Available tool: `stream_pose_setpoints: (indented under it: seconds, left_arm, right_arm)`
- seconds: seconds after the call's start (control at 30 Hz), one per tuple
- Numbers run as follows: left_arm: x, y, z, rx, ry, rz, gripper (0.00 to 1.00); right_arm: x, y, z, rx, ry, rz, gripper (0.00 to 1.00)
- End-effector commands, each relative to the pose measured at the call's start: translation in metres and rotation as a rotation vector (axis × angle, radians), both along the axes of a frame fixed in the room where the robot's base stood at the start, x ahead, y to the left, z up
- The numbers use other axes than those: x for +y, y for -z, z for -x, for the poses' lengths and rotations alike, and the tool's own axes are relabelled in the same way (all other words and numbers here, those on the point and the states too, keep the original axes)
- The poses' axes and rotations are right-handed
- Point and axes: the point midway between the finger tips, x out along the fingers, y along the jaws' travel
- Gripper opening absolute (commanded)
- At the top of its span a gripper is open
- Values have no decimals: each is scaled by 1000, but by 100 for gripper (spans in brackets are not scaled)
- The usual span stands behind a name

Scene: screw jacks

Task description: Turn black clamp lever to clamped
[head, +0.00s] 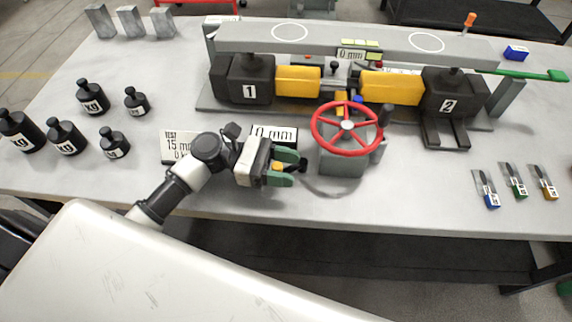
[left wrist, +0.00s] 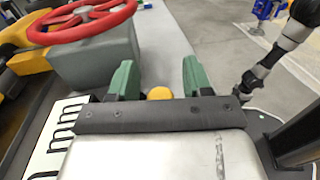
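My left gripper (head: 296,168) is in front of the bench fixture, just left of the red handwheel (head: 348,125). Its two green fingers are apart. In the left wrist view its fingers (left wrist: 158,76) are also apart, with a small yellow rounded piece between them. The handwheel also shows at upper left in the left wrist view (left wrist: 83,20). My right gripper is not in view.
The grey wheel pedestal (head: 343,160) stands close right of the gripper. Behind are black blocks 1 (head: 243,80) and 2 (head: 453,92) with yellow jaws between. Several black weights (head: 65,137) stand left.

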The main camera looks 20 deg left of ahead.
Motion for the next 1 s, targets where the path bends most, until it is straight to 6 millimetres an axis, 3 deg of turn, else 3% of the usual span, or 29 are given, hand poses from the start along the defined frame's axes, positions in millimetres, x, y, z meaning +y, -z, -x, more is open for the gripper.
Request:
stream_pose_setpoints:
  seconds: [0.33,0.57,1.0]
  left_arm:
    - [0,-5,0,-2,1,-1,49]
    - [0,-45,0,-7,1,-3,49]
    - [-89,-97,20,-4,2,1,49]
  right_arm:
    - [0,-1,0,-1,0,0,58]
    - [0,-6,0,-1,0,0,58]
    - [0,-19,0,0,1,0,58]
